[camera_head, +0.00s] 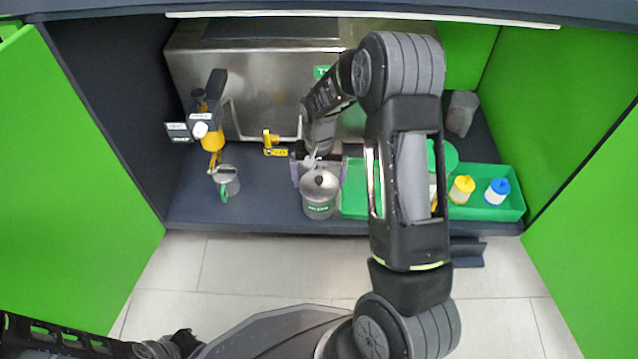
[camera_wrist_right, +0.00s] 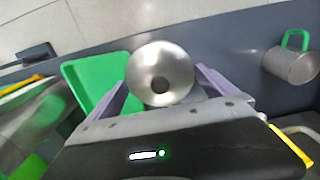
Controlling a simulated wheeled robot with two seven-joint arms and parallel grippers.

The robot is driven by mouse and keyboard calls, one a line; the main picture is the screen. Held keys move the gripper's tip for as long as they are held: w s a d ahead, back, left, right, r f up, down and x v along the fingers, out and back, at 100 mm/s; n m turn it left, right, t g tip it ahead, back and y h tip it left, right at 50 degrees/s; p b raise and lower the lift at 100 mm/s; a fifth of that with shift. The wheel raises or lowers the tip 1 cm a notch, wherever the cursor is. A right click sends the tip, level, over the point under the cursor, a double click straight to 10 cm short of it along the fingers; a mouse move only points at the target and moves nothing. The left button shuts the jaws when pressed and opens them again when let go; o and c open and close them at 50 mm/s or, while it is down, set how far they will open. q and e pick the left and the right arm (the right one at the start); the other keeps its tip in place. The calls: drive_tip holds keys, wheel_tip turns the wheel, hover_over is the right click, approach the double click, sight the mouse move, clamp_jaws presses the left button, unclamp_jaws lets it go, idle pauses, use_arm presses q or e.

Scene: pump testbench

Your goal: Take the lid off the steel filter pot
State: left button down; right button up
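The steel filter pot (camera_head: 319,207) stands on the dark cabinet floor with a green label on its front. Its round steel lid (camera_head: 320,184) is on top, with a dark knob in the middle. The lid (camera_wrist_right: 172,68) fills the centre of the right wrist view. My right gripper (camera_head: 319,172) comes in from behind the pot. Its two purple fingers are spread wide, one on each side of the lid, and I see nothing gripped. Part of my left arm shows at the bottom left; its gripper (camera_head: 172,346) is dark, partly cut off and unclear.
A green tray (camera_head: 485,211) with white bottles, one yellow-capped (camera_head: 461,189) and one blue-capped (camera_head: 497,191), is to the right. A steel cup with green handle (camera_head: 226,182) stands left, under a yellow-black tap (camera_head: 212,137). A steel tank (camera_head: 260,70) is behind. Floor between cup and pot is clear.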

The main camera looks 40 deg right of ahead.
sight(319, 179)
drive_tip(key=c, duration=0.9)
drive_tip(key=shift+r, duration=0.2)
drive_tip(key=shift+s+a+r+p, duration=0.15)
drive_tip(key=shift+r+p, duration=0.3)
drive_tip(key=shift+p, duration=0.3)
wheel_tip(319, 179, up, 6)
drive_tip(key=p, duration=0.3)
drive_tip(key=shift+r+p, duration=0.2)
drive_tip(key=shift+p, duration=0.15)
drive_tip(key=s+a+p, duration=0.5)
drive_tip(key=s+a, duration=0.6)
drive_tip(key=s, duration=0.4)
drive_tip(key=shift+s+a+f, duration=0.35)
drive_tip(key=shift+a, duration=0.05)
